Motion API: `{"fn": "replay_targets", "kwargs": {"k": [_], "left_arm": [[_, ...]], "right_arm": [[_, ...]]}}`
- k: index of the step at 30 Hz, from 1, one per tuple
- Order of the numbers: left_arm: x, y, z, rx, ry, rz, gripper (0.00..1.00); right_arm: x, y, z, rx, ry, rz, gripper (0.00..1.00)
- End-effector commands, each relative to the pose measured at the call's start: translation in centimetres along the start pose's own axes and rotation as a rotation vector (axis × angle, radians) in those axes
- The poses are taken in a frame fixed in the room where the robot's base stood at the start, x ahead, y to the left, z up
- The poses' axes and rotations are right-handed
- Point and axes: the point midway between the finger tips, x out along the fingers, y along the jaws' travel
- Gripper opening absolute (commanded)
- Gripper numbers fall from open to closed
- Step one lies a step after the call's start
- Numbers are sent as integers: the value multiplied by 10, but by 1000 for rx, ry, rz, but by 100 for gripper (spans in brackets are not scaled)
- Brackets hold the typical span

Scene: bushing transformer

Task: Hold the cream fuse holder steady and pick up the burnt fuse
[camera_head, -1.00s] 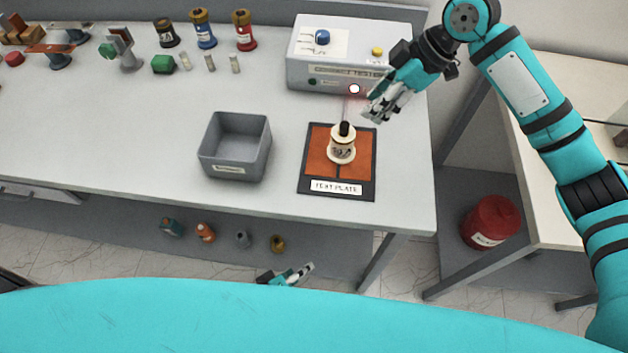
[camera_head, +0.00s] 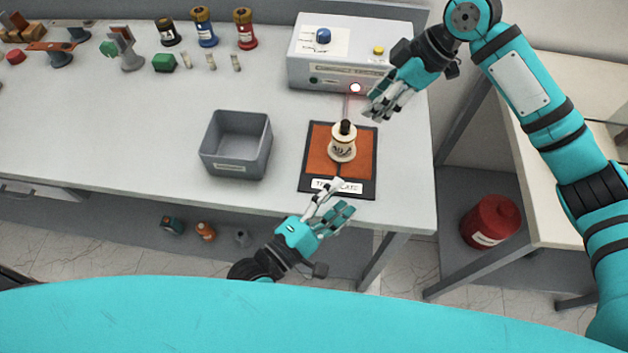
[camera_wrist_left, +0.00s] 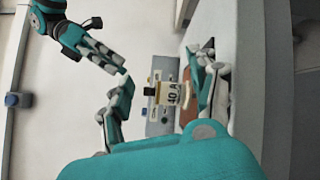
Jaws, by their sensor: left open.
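The cream fuse holder (camera_head: 343,148) stands upright on the orange test plate (camera_head: 312,160). The dark burnt fuse (camera_head: 347,128) sticks out of its top. My left gripper (camera_head: 340,196) is open and empty at the plate's front edge, apart from the holder. In the left wrist view the labelled holder (camera_wrist_left: 172,93) shows between the spread fingers, farther ahead, with the dark fuse (camera_wrist_left: 149,91) at its end. My right gripper (camera_head: 380,111) hangs above and to the right of the holder, touching nothing. It also shows in the left wrist view (camera_wrist_left: 110,46) with its fingers apart.
An empty grey bin (camera_head: 235,168) stands left of the plate. A control box (camera_head: 345,55) with a glowing red-white light stands behind. Several coloured fuse holders (camera_head: 204,28) and small fuses are at the back left. The front left table is clear.

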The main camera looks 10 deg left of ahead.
Motion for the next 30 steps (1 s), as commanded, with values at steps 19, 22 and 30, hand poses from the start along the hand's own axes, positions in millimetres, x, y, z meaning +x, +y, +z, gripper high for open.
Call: {"fn": "replay_targets", "kwargs": {"k": [19,22,30], "left_arm": [[4,23,-74,-1086,199,256,60],[3,12,-68,-1158,202,236,60],[32,12,-74,-1184,201,232,60]], "right_arm": [[0,0,0,0,0,0,38],[0,0,0,0,0,0,38],[0,0,0,0,0,0,38]]}}
